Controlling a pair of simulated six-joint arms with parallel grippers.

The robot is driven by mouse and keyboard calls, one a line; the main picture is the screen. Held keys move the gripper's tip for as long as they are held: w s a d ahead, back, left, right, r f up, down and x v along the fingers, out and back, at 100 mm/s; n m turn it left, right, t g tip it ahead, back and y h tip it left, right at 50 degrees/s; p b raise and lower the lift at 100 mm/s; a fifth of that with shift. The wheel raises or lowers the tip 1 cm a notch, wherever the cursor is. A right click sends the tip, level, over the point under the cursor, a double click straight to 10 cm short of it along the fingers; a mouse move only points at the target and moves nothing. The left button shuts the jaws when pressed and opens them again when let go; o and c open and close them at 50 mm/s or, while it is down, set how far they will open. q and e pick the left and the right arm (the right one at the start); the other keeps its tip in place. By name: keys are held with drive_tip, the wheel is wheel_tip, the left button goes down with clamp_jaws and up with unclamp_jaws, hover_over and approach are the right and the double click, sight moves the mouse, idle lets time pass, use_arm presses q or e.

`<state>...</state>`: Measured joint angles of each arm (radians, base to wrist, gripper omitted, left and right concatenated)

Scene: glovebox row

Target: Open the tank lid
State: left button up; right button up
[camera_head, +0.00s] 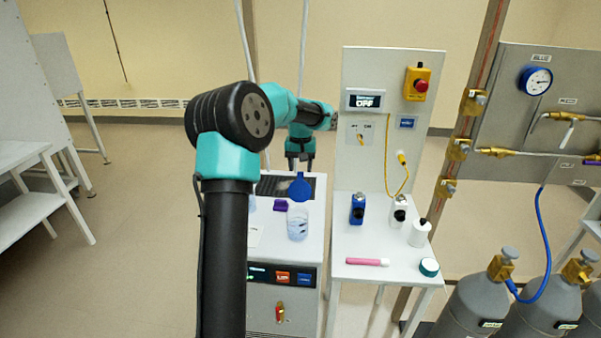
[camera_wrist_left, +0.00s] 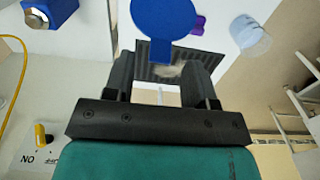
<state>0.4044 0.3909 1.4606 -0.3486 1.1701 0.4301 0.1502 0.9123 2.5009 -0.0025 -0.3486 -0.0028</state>
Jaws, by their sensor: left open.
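A round blue lid with a short tab (camera_head: 300,189) lies on top of the white bench unit. Its tab points toward my left gripper (camera_head: 300,164). In the left wrist view the blue lid (camera_wrist_left: 165,18) is at the top, with the tab just ahead of the fingers. My left gripper (camera_wrist_left: 158,75) is open and empty, pointing down just behind the tab, and shows no clear contact with it. A dark ribbed panel (camera_wrist_left: 215,62) shows beyond the fingers. The tank opening under the lid is hidden. My right gripper is not in view.
A clear beaker (camera_head: 298,224) and a purple item (camera_head: 280,205) stand close to the lid. The right-hand table holds a blue bottle (camera_head: 357,208), white bottles (camera_head: 419,233) and a pink stick (camera_head: 367,262). A yellow cable (camera_head: 390,185) hangs from the panel.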

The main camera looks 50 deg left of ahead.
sight(300, 187)
use_arm(q)
drive_tip(key=shift+f, duration=1.3)
drive_tip(key=shift+c, duration=0.4)
clamp_jaws()
